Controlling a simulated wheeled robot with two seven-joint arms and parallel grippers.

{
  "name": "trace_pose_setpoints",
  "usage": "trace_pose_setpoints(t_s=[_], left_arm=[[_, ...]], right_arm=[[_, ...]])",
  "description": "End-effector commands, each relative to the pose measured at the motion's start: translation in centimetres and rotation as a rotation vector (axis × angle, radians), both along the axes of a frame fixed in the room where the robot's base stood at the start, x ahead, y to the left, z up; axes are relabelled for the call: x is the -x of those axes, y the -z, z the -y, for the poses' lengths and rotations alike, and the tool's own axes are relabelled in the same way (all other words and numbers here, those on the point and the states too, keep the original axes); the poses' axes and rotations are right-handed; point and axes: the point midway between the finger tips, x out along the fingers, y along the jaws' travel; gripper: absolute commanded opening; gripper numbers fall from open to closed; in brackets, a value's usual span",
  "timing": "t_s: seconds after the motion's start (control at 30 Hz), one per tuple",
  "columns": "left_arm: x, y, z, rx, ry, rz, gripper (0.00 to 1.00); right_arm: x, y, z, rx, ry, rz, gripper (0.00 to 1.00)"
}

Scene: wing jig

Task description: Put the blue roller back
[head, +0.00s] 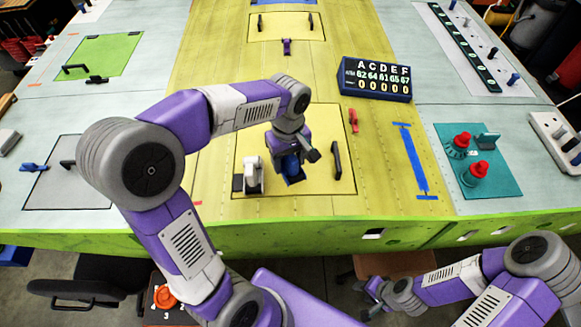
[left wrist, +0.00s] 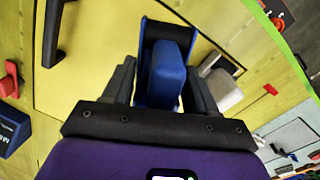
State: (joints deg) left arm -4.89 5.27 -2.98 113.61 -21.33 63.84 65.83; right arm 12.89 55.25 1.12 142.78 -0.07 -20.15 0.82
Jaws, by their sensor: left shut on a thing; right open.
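My left gripper (head: 294,163) is over the framed panel in the middle of the yellow area, pointing down. It is shut on the blue roller (head: 290,166), which also shows between the fingers in the left wrist view (left wrist: 168,75). A blue holder with a dark inside (left wrist: 150,32) lies at the roller's far end in that view. In the head view the holder (head: 295,180) shows just below the roller. I cannot tell whether the roller touches it. My right gripper (head: 372,290) is open and empty, low in front of the table's edge.
A white device on a black base (head: 253,176) stands just left of the left gripper. A black handle (head: 336,160) is to its right. A blue strip (head: 413,160) and a teal tray (head: 505,183) lie farther right. A counter board (head: 376,78) stands behind.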

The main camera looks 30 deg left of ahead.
Motion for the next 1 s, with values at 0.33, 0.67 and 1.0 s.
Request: trace_pose_setpoints(t_s=[0.33, 0.67, 1.0], left_arm=[[0.0, 4.0, 0.0, 0.001, 0.0, -0.001, 0.29], [-0.1, 4.4, 0.0, 0.0, 0.0, 0.002, 0.29], [0.0, 4.5, 0.0, 0.001, 0.0, 0.002, 0.83]], right_arm=[[-0.1, 0.3, 0.0, 0.0, 0.001, 0.002, 0.43], [-0.1, 0.4, 0.0, 0.0, 0.001, 0.002, 0.43], [-0.1, 0.5, 0.0, 0.0, 0.001, 0.002, 0.43]])
